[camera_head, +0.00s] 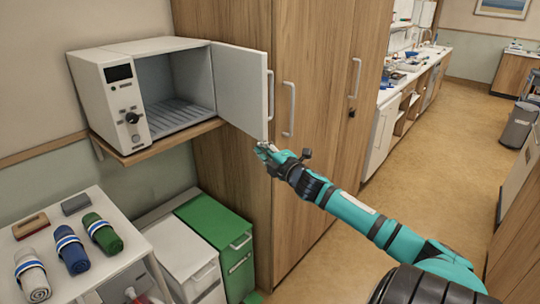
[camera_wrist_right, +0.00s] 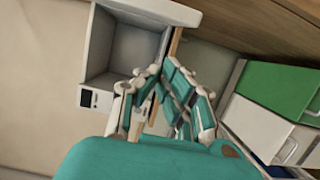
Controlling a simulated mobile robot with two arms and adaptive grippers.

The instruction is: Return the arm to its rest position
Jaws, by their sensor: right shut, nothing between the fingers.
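My right arm (camera_head: 360,217) reaches in from the lower right of the head view. Its gripper (camera_head: 262,149) is by the lower edge of the open door of a white cabinet-like warmer (camera_head: 122,100); I cannot tell if they touch. The right gripper (camera_wrist_right: 155,80) also shows in the right wrist view, with its fingertips close together and nothing between them. The warmer's door (camera_head: 240,85) stands wide open to the right and its inside is empty, with a ribbed floor. My left gripper does not show.
The warmer rests on a wooden wall shelf (camera_head: 150,150). A white cart (camera_head: 95,235) at the lower left holds rolled towels. Green (camera_head: 215,225) and white (camera_head: 175,245) bins stand below the shelf. A tall wooden wardrobe (camera_head: 310,60) stands behind my gripper. The floor to the right is open.

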